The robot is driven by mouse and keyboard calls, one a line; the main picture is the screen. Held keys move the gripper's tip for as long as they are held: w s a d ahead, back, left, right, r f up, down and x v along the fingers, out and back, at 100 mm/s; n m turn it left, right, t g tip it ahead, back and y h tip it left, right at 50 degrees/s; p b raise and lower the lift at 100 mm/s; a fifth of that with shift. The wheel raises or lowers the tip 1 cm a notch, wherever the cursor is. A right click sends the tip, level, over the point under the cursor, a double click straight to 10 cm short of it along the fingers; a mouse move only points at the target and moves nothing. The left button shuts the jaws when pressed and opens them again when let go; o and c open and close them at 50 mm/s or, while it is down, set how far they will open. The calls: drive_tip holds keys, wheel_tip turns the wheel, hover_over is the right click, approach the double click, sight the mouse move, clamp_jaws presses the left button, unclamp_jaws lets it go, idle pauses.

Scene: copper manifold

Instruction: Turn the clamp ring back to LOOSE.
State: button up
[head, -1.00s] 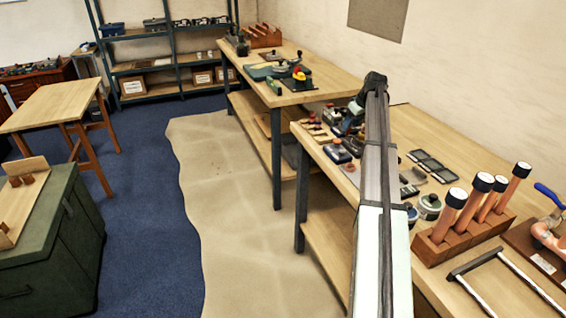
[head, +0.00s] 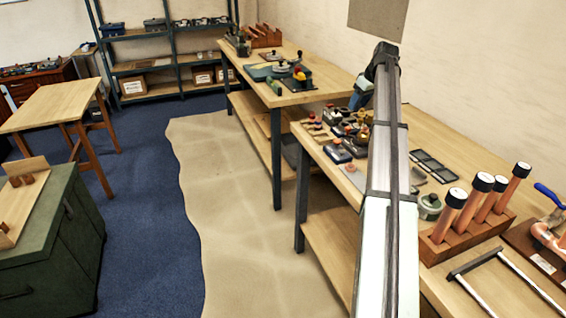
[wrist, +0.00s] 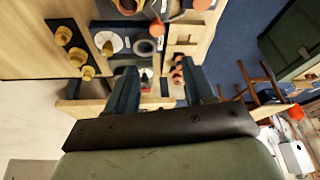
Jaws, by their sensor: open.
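My gripper (wrist: 160,80) is open in the wrist view, with two dark blue fingers apart and nothing held between them. In the head view my gripper (head: 360,92) shows partly beyond the end of my raised arm, above the far part of the near bench. A copper pipe assembly (head: 545,232) with a blue handle stands at the right edge of the head view, cut off by the frame and well away from my gripper. I cannot pick out the clamp ring or any LOOSE marking for certain in either view.
The near bench (head: 450,153) holds several small fittings, a dark tray (head: 432,166), a wooden block (head: 455,242) with copper tubes, and a metal frame (head: 508,258). A farther bench (head: 318,92) carries a green fixture. Brass fittings (wrist: 63,35) lie on a dark panel in the wrist view.

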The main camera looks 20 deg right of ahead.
drive_tip(key=w+a+f+m, duration=0.1)
drive_tip(key=w+a+f, duration=0.4)
drive_tip(key=a+f, duration=0.3)
drive_tip(key=w+a+f, duration=0.5)
drive_tip(key=a+f, duration=0.1)
drive_tip(key=a, duration=0.3)
drive_tip(key=s+a+f+g, duration=0.1)
drive_tip(key=a+f, duration=0.8)
drive_tip(key=f, duration=0.3)
drive_tip(key=shift+m+h, duration=0.4)
drive_tip(key=shift+a, duration=0.1)
